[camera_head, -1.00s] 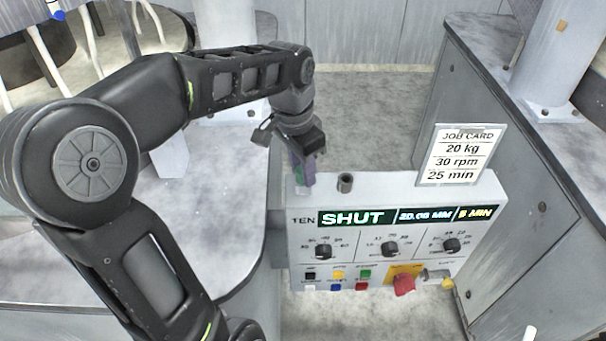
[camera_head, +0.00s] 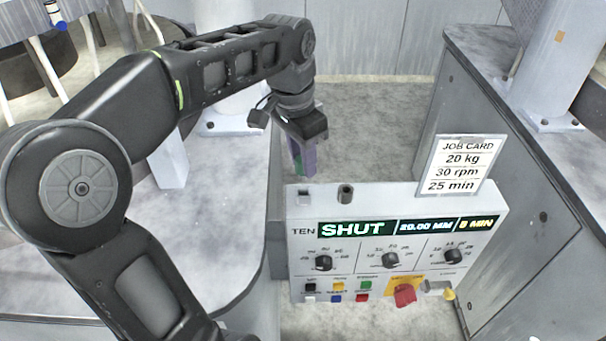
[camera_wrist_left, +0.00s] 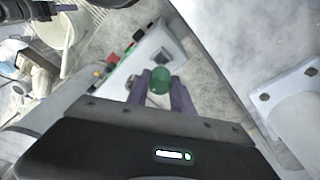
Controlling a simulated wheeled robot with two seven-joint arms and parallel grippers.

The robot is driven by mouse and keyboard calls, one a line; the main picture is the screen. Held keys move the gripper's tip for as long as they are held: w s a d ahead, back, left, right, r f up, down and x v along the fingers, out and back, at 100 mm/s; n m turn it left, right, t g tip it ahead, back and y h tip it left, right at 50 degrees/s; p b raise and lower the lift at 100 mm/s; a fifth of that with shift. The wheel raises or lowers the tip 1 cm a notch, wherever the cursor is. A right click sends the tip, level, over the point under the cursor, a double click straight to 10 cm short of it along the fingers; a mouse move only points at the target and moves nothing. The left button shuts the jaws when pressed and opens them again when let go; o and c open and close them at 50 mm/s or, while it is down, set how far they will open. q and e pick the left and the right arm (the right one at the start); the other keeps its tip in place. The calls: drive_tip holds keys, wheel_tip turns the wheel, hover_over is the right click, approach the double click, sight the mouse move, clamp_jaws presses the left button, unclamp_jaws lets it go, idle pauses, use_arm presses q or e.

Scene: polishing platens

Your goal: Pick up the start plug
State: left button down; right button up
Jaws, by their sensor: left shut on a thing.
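My left gripper (camera_head: 302,158) has its purple fingers shut on the green start plug, just above the back left of the control box (camera_head: 294,240). In the left wrist view the green start plug (camera_wrist_left: 160,84) shows as a round end between the two finger tips (camera_wrist_left: 161,78). In the head view only a sliver of green shows between the fingers. A small square socket (camera_head: 304,190) on the box's top is empty and clear of the plug. My right gripper is not in view.
A dark round post or hole (camera_head: 346,192) is on the box top, beside the socket. A job card (camera_head: 463,165) stands at its right end. The front has knobs, coloured buttons and a red switch (camera_head: 405,295). Grey cabinets flank the box (camera_head: 520,190).

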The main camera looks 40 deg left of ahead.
use_arm(q)
drive_tip(key=shift+r+p, duration=0.35)
drive_tip(key=shift+r, duration=1.8)
